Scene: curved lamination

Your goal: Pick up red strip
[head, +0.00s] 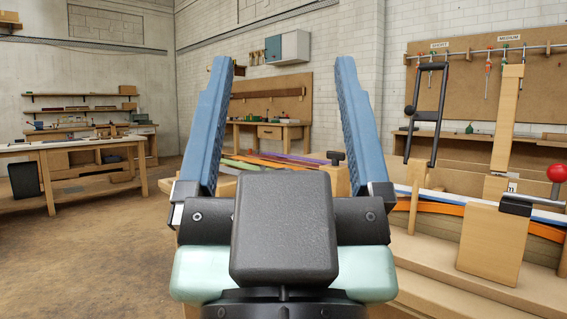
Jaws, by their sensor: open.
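My gripper (283,66) points up and away in the middle of the head view. Its two blue fingers stand wide apart with nothing between them. Beyond them, low in the gap, several thin coloured strips lie side by side on a wooden bench or rack. I make out a green strip (236,163) and a purple strip (298,158). An orange-red strip (262,161) lies between these two; I cannot tell if it is the red strip. My gripper's body hides the near part of the strips.
At right, a wooden bending form (492,245) with clamps holds curved orange (447,208) and white-blue strips. A black-framed clamp (427,115) and a wooden post (507,120) rise there. A workbench (90,146) stands at left. The brown floor (105,240) at left is clear.

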